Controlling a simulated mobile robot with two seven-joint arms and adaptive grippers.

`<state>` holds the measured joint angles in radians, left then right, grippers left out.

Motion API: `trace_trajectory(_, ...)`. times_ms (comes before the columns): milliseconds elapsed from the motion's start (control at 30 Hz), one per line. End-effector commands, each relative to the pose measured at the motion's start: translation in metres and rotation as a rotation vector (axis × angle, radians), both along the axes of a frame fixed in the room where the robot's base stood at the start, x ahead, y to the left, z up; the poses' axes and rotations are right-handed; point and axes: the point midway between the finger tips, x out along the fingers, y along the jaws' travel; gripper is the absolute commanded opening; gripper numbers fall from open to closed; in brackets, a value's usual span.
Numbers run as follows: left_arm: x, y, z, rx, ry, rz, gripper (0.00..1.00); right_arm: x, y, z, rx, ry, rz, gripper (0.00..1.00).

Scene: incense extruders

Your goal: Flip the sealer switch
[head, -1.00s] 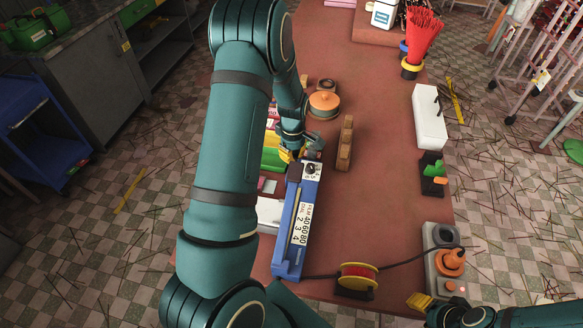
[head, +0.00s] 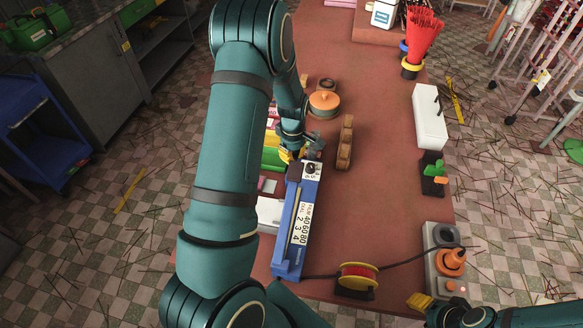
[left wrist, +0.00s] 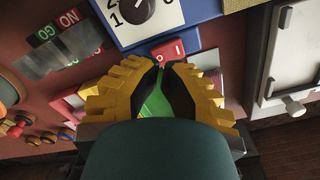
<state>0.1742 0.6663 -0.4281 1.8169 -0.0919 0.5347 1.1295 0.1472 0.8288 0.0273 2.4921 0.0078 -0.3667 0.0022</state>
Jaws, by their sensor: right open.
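The sealer is a long blue device (head: 296,228) with a white number label, lying on the brown table. Its dial plate (head: 311,170) is at the far end and also shows in the left wrist view (left wrist: 140,12). A red rocker switch (left wrist: 168,52) sits on its edge below the dial in the left wrist view. My left gripper (left wrist: 168,67) has its yellow, black-padded fingertips close together right at the switch; contact is unclear. In the head view my arm partly hides this gripper (head: 296,155). My right gripper (head: 420,301) is open at the table's front right, partly in view.
A grey and orange device (head: 446,262) stands at the right edge, with a red and yellow spool (head: 357,278) at the front. A wooden block (head: 345,142) and a round orange-topped container (head: 324,103) stand beyond the sealer.

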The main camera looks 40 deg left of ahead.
Motion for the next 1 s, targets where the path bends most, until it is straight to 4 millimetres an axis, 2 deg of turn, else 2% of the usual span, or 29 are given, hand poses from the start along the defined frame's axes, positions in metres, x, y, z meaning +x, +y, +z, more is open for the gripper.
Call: trace_trajectory(1000, 0.000, 0.000, -0.014, 0.000, 0.000, 0.001, 0.00, 0.000, 0.000, -0.010, 0.000, 0.000, 0.000, 0.47)
